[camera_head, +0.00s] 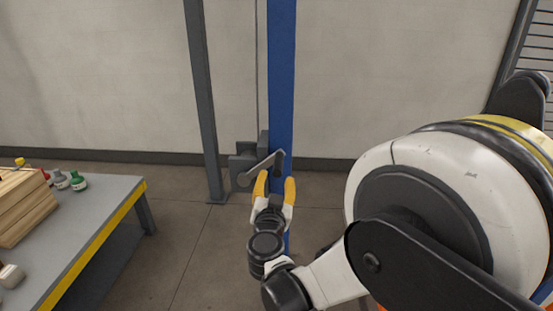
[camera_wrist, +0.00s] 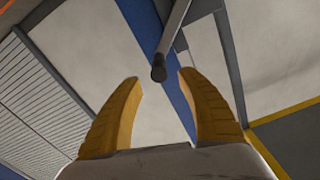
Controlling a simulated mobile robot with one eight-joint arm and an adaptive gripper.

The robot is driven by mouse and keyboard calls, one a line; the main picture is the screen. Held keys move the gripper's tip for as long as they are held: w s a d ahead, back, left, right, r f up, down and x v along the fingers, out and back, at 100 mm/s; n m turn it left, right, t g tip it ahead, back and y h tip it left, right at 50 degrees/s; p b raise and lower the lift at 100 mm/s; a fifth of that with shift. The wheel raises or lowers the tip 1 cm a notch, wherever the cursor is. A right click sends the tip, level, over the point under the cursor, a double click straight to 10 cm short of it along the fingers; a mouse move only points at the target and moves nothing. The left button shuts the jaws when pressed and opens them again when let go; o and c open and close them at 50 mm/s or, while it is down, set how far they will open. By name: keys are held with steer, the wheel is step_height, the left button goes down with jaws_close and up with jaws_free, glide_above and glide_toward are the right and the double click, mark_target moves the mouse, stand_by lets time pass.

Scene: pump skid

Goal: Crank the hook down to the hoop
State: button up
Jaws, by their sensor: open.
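The crank (camera_head: 263,168) is a grey arm on a grey winch box (camera_head: 241,163) fixed to the blue post (camera_head: 281,80). A thin cable (camera_head: 257,70) runs up from the winch beside the post. My gripper (camera_head: 276,184), with yellow fingers, is open close to the crank. In the wrist view, the dark round end of the crank's handle (camera_wrist: 158,73) shows between the tips of my open gripper (camera_wrist: 160,80), with visible room on both sides. How deep it lies between the fingers I cannot tell. The hook and the hoop are not in view.
A grey upright (camera_head: 201,90) stands left of the post. A table (camera_head: 100,210) with a yellow edge, wooden blocks (camera_head: 22,205) and small bottles (camera_head: 77,181) is at the left. The floor (camera_head: 185,255) between table and post is clear.

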mark_target(279, 163)
steer(key=w+b, duration=0.2)
steer(key=w, duration=0.7)
steer(key=shift+d, duration=0.2)
jaws_close()
